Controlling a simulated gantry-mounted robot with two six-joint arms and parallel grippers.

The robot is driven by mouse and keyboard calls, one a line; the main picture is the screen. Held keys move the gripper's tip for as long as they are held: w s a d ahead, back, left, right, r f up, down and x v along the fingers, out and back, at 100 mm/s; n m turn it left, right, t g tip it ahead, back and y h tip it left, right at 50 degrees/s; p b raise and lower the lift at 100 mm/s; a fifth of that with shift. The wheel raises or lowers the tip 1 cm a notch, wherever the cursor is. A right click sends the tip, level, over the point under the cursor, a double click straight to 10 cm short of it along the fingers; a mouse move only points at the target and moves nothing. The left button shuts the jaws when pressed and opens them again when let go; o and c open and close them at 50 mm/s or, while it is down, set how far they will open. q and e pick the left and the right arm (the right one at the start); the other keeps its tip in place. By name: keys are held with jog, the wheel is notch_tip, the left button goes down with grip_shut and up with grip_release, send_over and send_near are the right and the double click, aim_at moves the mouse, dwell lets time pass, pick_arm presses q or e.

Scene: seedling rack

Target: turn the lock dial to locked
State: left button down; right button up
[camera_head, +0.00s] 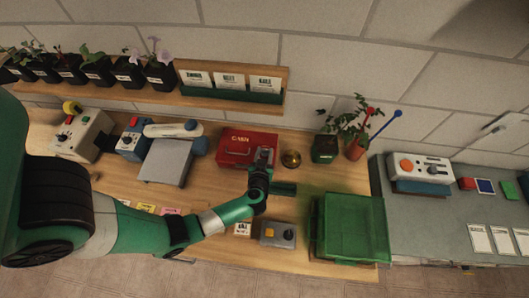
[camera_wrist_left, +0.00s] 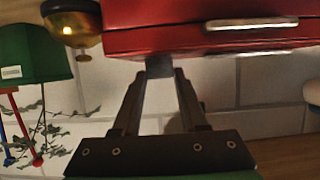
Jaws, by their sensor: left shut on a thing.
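The red cash box (camera_head: 235,140) stands on the wooden bench near the back, and its red side with a silver handle fills the top of the left wrist view (camera_wrist_left: 180,38). My left gripper (camera_head: 263,157) is at the right part of the box. In the left wrist view its two fingers (camera_wrist_left: 160,72) come together on a small grey piece at the box's edge, which I take to be the lock dial (camera_wrist_left: 160,66). The fingers hide most of it, so its pointer and marks cannot be read. My right gripper is in neither view.
A brass bell (camera_head: 291,158) stands close right of the box. Potted plants (camera_head: 325,150), a green crate (camera_head: 350,230) and a grey control box (camera_head: 277,234) lie around it. A scale (camera_head: 166,160) is to the left. A wooden shelf (camera_head: 140,93) runs behind.

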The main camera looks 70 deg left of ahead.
pick_arm(q)
jog(key=shift+w, duration=0.1)
jog(key=shift+w+d+n+g+y, duration=0.15)
jog(key=shift+n+g+y, duration=0.35)
jog(key=shift+n+g, duration=0.35)
jog(key=shift+w+n+g, duration=0.1)
jog(key=shift+n+g, duration=0.35)
jog(key=shift+w+f+n+g+y+b, duration=0.15)
jog(key=shift+n+g+y+b, duration=0.15)
jog(key=shift+n+g+b, duration=0.45)
jog(key=n+g+b, duration=0.2)
jog(key=g+b, duration=0.1)
jog(key=b, duration=0.2)
jog(key=n+g+h+b, duration=0.1)
jog(key=n+g+b, duration=0.2)
jog(key=b, duration=0.2)
jog(key=w+n+g+h+b, duration=0.1)
jog(key=n+g+b, duration=0.2)
jog(key=b, duration=0.2)
jog(key=shift+a+f+g, duration=0.15)
jog(key=shift+a+g, duration=0.05)
jog(key=shift+g, duration=0.05)
jog(key=shift+w+r+n+g+h+b, duration=0.1)
jog(key=shift+r+n+g+h+b, duration=0.1)
jog(key=shift+n+g+h+b, duration=0.85)
jog(key=shift+m+t+y+b, duration=0.3)
jog(key=shift+t+y, duration=0.15)
